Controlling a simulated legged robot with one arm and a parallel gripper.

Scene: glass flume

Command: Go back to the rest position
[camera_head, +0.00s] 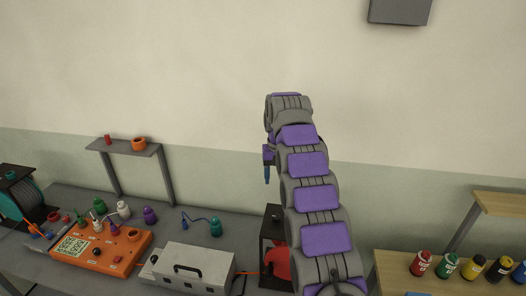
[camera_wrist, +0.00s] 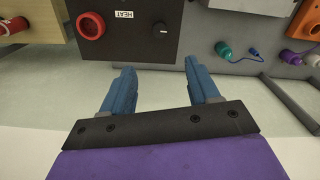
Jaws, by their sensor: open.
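My gripper (camera_wrist: 162,90) shows in the wrist view with its two blue fingers apart and nothing between them. In the head view my grey and purple arm reaches up in front of the wall, and a blue finger of my gripper (camera_head: 267,174) hangs down at its far end, above the bench. In the wrist view a black box (camera_wrist: 128,35) with a label reading HEAT, a red ring and a knob lies beyond the fingertips. The fingers appear apart from it.
In the head view a grey bench (camera_head: 60,200) carries an orange panel (camera_head: 100,248), a white case (camera_head: 193,268), a teal bottle (camera_head: 215,227) and a small shelf (camera_head: 125,147). A wooden table (camera_head: 400,270) at right holds several colored jars. The wall above is clear except a grey box (camera_head: 400,10).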

